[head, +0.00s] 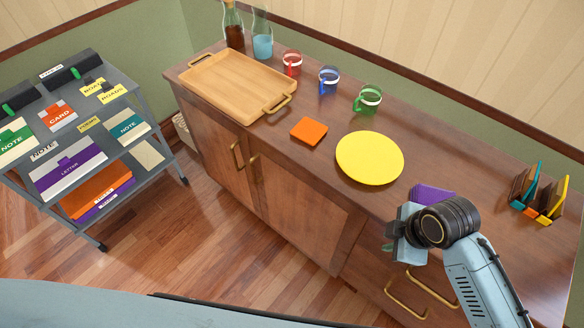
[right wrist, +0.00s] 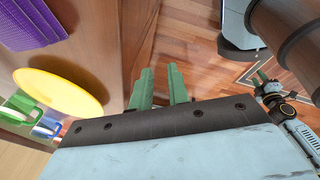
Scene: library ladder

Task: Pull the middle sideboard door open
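The wooden sideboard (head: 330,130) runs diagonally across the head view, with all its visible doors shut. The middle door (head: 300,205) is a framed panel with a brass handle (head: 253,172) near its left edge. Another brass handle (head: 237,155) sits close beside it on the left door (head: 212,145). My right gripper (head: 389,247) is in front of the sideboard's right part, away from the middle door's handle. In the right wrist view its green fingers (right wrist: 159,88) are apart with nothing between them. My left gripper (right wrist: 266,84) shows small at the right of that view; its opening is unclear.
On the sideboard top are a wooden tray (head: 232,80), an orange square (head: 309,131), a yellow plate (head: 370,158), a purple item (head: 430,193) and several mugs. More brass handles (head: 405,300) are at the right. A grey cart (head: 80,140) stands left; floor between is clear.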

